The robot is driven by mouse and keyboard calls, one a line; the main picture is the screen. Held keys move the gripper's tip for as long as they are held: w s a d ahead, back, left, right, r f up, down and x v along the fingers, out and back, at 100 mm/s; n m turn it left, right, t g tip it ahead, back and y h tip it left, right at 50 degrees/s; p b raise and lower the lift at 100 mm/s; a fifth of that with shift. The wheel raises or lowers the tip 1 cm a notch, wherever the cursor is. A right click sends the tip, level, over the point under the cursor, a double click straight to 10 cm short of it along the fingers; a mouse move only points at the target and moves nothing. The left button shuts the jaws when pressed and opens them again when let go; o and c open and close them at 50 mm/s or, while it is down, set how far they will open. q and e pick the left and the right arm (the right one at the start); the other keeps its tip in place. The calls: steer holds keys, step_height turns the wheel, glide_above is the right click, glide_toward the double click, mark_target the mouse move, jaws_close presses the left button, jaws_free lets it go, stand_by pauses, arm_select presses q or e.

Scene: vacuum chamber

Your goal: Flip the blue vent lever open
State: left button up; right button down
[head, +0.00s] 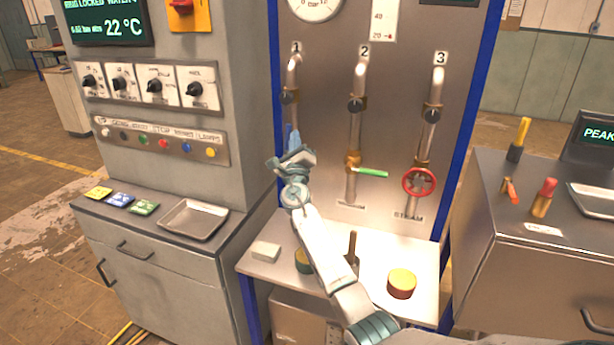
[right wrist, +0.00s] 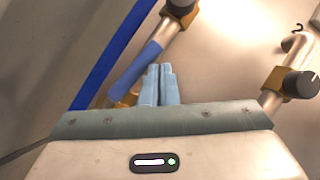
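The blue vent lever (right wrist: 136,68) lies along pipe 1, just above a brass fitting (right wrist: 124,98), in the right wrist view. In the head view it is largely hidden behind my right gripper (head: 293,146). My right gripper's two pale blue fingers (right wrist: 160,84) are together and look shut, with nothing visible between them. They point up toward the panel, just right of the lever in the wrist view. I cannot tell whether they touch it. My left gripper is not in view.
Pipe 2 carries a green lever (head: 371,173) and pipe 3 a red handwheel (head: 419,181). Below, the shelf (head: 325,267) holds a pale block (head: 265,251) and a red-and-yellow round piece (head: 402,283). A grey cabinet stands left, a bench right.

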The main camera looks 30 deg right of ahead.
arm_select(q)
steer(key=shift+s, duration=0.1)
arm_select(e)
steer(key=shift+w+a+r, duration=0.2)
steer(key=shift+w+a, duration=0.05)
steer(key=shift+w, duration=0.05)
steer(key=shift+w+a, duration=0.1)
stand_by(0.3)
